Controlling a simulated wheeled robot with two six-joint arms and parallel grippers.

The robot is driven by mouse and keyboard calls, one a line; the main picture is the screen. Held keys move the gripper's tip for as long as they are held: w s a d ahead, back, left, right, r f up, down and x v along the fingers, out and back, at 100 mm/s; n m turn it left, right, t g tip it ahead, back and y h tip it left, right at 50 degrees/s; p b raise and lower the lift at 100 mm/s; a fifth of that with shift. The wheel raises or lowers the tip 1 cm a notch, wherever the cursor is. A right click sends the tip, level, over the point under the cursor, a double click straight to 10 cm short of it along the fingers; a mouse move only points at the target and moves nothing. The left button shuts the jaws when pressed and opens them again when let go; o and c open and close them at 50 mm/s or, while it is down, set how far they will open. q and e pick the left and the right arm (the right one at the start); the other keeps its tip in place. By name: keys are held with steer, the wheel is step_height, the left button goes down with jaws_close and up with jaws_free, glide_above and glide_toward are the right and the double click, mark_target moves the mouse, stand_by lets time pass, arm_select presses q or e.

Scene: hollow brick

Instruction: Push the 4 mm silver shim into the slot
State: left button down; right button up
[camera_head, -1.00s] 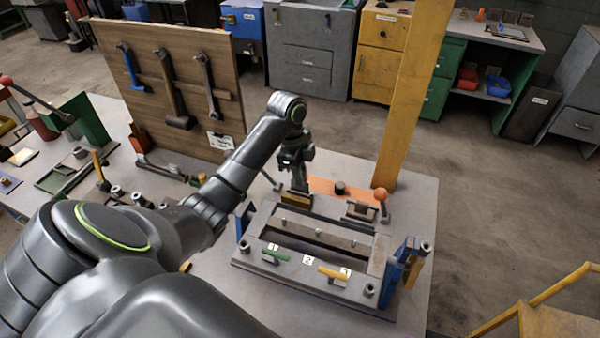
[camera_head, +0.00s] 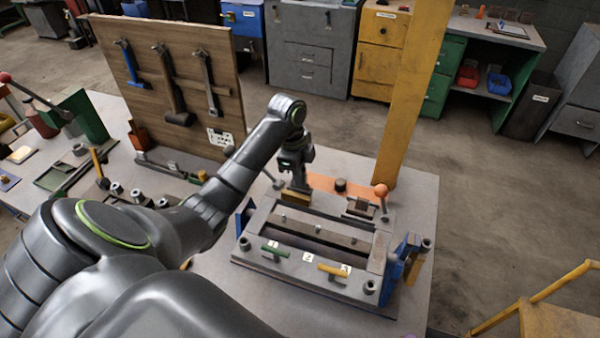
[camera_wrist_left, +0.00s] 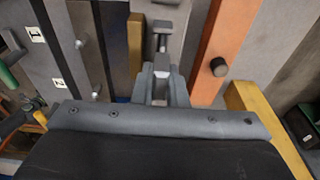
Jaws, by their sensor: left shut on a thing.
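My left gripper (camera_head: 297,184) points down at the back left of the grey fixture (camera_head: 300,283). In the left wrist view its fingers (camera_wrist_left: 162,82) are shut on a small silver piece, which I take to be the silver shim (camera_wrist_left: 162,63). Most of that piece is hidden between the fingers. A brass block (camera_wrist_left: 136,42) lies close beside the fingers. I cannot tell how the silver piece sits relative to the slot. My right gripper is out of view.
A green handle (camera_head: 275,249) and a yellow handle (camera_head: 333,269) stick out at the fixture's front. An orange-knobbed lever (camera_head: 381,191) and an orange plate (camera_head: 325,183) are at the back. A yellow post (camera_head: 408,105) rises behind. Blue and orange parts (camera_head: 408,262) stand at the right.

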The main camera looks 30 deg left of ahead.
arm_select(q)
steer(key=shift+f, duration=0.75)
steer(key=c, duration=1.4)
jaws_free()
steer(key=shift+o, duration=0.2)
steer(key=shift+r, duration=0.15)
